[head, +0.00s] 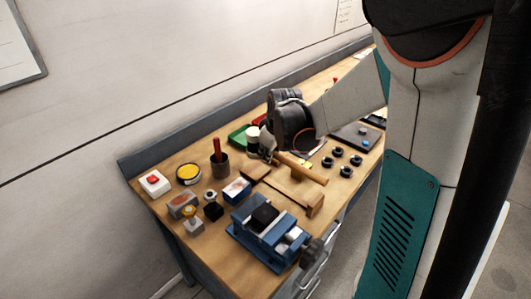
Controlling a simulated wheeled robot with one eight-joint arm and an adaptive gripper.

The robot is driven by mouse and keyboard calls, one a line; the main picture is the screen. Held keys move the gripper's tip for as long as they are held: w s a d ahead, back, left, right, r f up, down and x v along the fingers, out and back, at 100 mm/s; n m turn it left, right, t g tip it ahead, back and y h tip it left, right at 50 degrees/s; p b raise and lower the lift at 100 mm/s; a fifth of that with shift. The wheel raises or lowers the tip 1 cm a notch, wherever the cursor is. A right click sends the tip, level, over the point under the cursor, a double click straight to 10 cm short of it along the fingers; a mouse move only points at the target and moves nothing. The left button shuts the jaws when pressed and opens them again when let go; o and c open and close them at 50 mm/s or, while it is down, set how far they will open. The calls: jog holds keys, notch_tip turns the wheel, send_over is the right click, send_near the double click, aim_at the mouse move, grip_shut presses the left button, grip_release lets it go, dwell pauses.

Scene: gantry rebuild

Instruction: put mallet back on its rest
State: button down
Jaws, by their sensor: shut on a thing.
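The mallet (312,176) shows as a light wooden bar slanting down to the right near the middle of the bench. My gripper (268,152) is at its upper left end and shut on it. The fingers are small and partly hidden by my wrist, so the exact grip is unclear. A wooden rest (288,190), long and low with raised ends, lies just below and in front of the mallet. The mallet overlaps the rest in this view; I cannot tell whether they touch.
A blue vise (268,238) stands at the front edge. A blue-and-white box (237,190) and a dark cup (219,164) with a red handle stand left of the rest. Several black rings (340,153) lie to the right. A green tray (238,134) is behind my gripper.

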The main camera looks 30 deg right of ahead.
jog(key=shift+f+b, duration=2.55)
jog(key=shift+f, duration=0.85)
jog(key=c, duration=1.4)
grip_release()
jog(key=shift+s, duration=0.1)
jog(key=shift+o, duration=0.2)
jog(key=v, duration=1.2)
jog(key=shift+r, duration=0.1)
